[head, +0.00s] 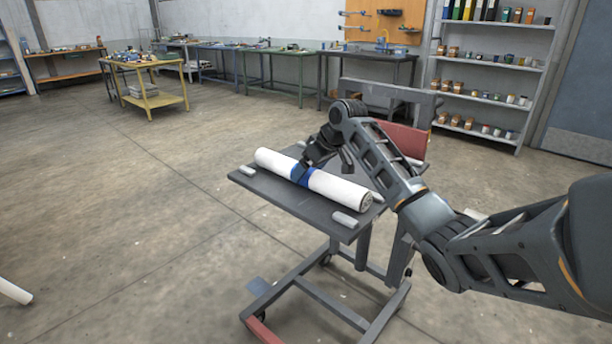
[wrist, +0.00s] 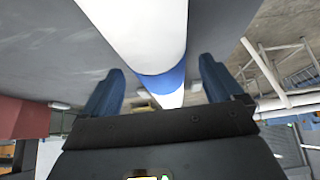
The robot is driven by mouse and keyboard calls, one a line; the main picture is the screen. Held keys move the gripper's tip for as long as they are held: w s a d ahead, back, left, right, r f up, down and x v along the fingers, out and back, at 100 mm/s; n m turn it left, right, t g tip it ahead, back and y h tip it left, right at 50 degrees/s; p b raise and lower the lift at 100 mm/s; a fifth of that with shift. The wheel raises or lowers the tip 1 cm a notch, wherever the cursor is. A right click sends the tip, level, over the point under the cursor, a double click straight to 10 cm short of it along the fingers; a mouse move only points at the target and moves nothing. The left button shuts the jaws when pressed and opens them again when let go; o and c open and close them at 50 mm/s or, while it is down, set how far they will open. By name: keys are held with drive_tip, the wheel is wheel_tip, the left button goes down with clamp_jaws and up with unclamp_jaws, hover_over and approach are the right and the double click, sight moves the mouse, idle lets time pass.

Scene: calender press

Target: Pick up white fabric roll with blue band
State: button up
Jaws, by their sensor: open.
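The white fabric roll (head: 340,188) lies lengthwise on the dark top of a wheeled cart (head: 262,190). Its blue band (head: 301,175) is around the middle. My gripper (head: 322,166) is at the band, reaching in from the far side, and hides part of it. In the wrist view the roll (wrist: 145,30) runs between my two blue fingers, with the band (wrist: 163,83) centred between them. My gripper (wrist: 160,72) is open, with a gap on each side of the roll. I cannot tell how far the fingertips reach past it.
Small light blocks, including one at the front corner (head: 344,219), sit on the cart top beside the roll. A red panel (head: 402,140) stands behind the cart. A white tube end (head: 14,291) shows at lower left.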

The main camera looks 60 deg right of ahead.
drive_tip(key=shift+x, duration=1.5)
drive_tip(key=c, duration=1.4)
